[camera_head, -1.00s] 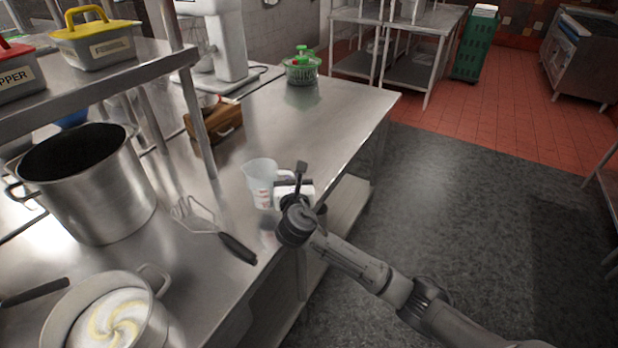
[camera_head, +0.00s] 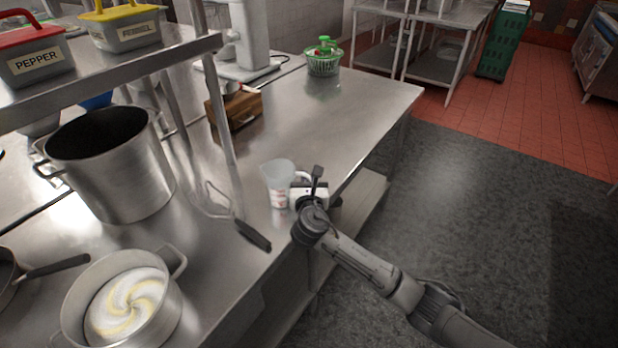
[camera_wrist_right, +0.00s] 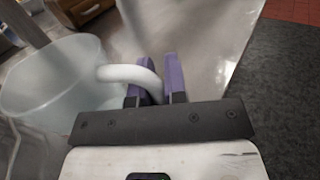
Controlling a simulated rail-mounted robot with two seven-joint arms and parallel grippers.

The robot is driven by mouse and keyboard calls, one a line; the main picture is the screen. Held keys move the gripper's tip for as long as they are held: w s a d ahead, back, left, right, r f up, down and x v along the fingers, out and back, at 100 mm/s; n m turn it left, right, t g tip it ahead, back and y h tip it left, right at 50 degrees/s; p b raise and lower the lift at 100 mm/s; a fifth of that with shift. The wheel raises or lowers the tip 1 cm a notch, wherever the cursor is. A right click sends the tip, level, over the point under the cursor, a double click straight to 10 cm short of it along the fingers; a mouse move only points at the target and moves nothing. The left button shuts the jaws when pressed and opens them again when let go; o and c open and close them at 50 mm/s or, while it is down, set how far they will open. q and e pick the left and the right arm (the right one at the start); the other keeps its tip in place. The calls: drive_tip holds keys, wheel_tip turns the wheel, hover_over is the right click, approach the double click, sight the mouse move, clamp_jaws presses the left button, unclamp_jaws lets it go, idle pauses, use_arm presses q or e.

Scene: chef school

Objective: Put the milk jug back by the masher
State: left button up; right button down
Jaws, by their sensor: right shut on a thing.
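The milk jug (camera_head: 278,180) is a translucent white measuring jug with red marks, upright at the front edge of the steel counter. Its handle points right, toward my right gripper (camera_head: 301,182). In the right wrist view the jug (camera_wrist_right: 48,85) is at the left, and the purple fingers of my right gripper (camera_wrist_right: 155,80) are shut on its handle (camera_wrist_right: 128,73). I cannot tell whether the jug's base touches the counter. The masher (camera_head: 250,234), with a wire head and black handle, lies on the counter just left of and nearer than the jug. My left gripper is not in view.
A large steel pot (camera_head: 112,172) and a pot of creamy food (camera_head: 132,305) stand at the left. A shelf post (camera_head: 222,125) rises behind the masher. A wooden box (camera_head: 235,112) and a green basket (camera_head: 323,62) stand farther back. The counter (camera_head: 335,115) beyond the jug is clear.

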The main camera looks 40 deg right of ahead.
drive_tip(key=c, duration=1.2)
unclamp_jaws()
drive_tip(key=shift+o, duration=0.2)
drive_tip(key=shift+f, duration=0.1)
drive_tip(key=shift+b, duration=0.3)
drive_tip(key=shift+f+b, duration=0.25)
drive_tip(key=shift+b, duration=0.75)
drive_tip(key=p+v, duration=0.1)
drive_tip(key=v, duration=0.1)
drive_tip(key=r+p+v, duration=0.1)
drive_tip(key=p+v, duration=0.1)
drive_tip(key=shift+s, duration=0.1)
drive_tip(key=p+v, duration=0.1)
drive_tip(key=v, duration=0.8)
drive_tip(key=shift+s+f+p, duration=0.25)
drive_tip(key=shift+s+p, duration=0.15)
